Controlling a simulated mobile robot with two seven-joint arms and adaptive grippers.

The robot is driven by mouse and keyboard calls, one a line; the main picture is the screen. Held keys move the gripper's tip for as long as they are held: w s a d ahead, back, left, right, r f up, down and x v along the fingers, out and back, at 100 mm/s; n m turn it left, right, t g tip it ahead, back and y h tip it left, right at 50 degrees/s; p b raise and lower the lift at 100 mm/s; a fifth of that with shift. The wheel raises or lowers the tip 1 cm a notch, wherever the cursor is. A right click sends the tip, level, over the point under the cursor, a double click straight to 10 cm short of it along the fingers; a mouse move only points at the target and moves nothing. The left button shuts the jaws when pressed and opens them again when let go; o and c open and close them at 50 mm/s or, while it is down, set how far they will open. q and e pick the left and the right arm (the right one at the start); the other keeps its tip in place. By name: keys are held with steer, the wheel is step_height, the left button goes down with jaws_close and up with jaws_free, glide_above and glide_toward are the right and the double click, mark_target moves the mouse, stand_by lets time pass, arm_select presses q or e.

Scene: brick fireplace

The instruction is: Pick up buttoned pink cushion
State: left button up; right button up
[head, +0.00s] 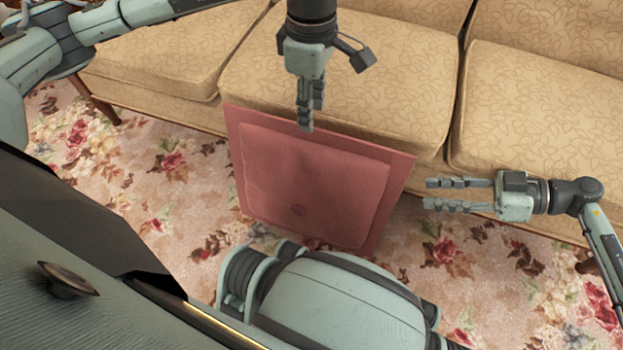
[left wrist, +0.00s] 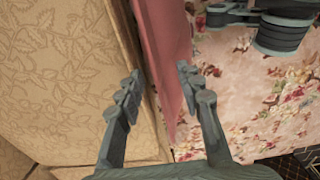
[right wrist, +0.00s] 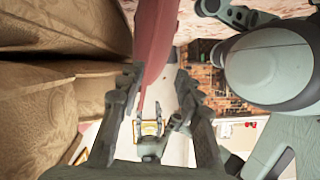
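The pink cushion (head: 310,185) is square, with a raised middle panel, a flat border and a button low on the panel. It stands tilted on edge in front of the sofa. My left gripper (head: 308,118) points down at its top edge. In the left wrist view the open fingers (left wrist: 160,78) lie on either side of the cushion's edge (left wrist: 163,45), with gaps visible. My right gripper (head: 445,194) is open, pointing left, just beyond the cushion's right edge. In the right wrist view the cushion (right wrist: 155,35) appears ahead between the open fingertips (right wrist: 157,78).
A tan patterned sofa (head: 340,75) stands directly behind the cushion. A floral rug (head: 170,170) covers the floor, with clear room left of the cushion. My own body fills the lower foreground close to the cushion's bottom.

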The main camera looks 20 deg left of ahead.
mark_target(312, 140)
steer(key=shift+s, duration=0.1)
